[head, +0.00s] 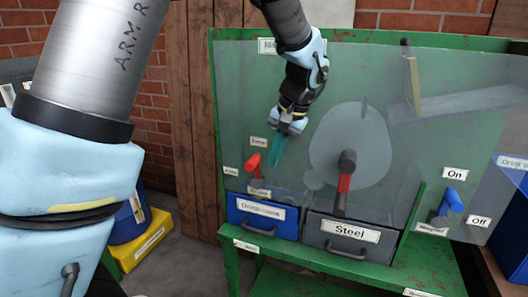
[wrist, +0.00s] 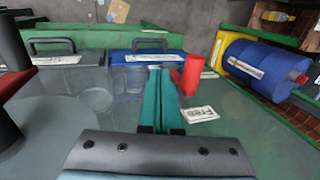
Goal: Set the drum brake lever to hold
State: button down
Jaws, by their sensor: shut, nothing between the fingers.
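The drum brake lever is a short red handle (head: 253,164) on the upright clear panel, above the blue drawer. It points up, toward a small label (head: 258,142) that reads Free in the wrist view (wrist: 198,114). Another small label (head: 230,170) to its left is too small to read. My gripper (head: 275,160) has teal fingers, shut and empty, just right of the lever. In the wrist view the shut fingers (wrist: 160,75) lie close to the left of the red lever (wrist: 191,74); I cannot tell whether they touch.
A black and red crank (head: 345,175) on a grey disc stands to the right. A blue lever (head: 450,202) sits between On and Off labels at far right. Blue (head: 240,217) and grey Steel (head: 320,245) drawers are below. A yellow-and-blue bin (head: 145,240) is on the floor.

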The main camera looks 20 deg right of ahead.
aim_at(254, 160)
jog(key=shift+w+a+f+p, duration=0.15)
jog(key=shift+w+a+p, duration=0.15)
jog(key=shift+w+a, duration=0.7)
jog(key=shift+a, duration=0.1)
jog(key=shift+w+a+r+g+h+p, duration=0.35)
jog(key=shift+w+a+g+h+p, duration=0.25)
jog(key=shift+w+a+h+p, duration=0.2)
jog(key=w+a+f+g+h, duration=0.3)
jog(key=w+a+g+h, duration=0.2)
jog(key=w+a+h, duration=0.1)
jog(key=shift+a+g+b, duration=0.2)
jog(key=shift+g+b, duration=0.1)
jog(key=shift+b, duration=0.1)
jog(key=shift+a+f, duration=0.1)
jog(key=shift+f, duration=0.05)
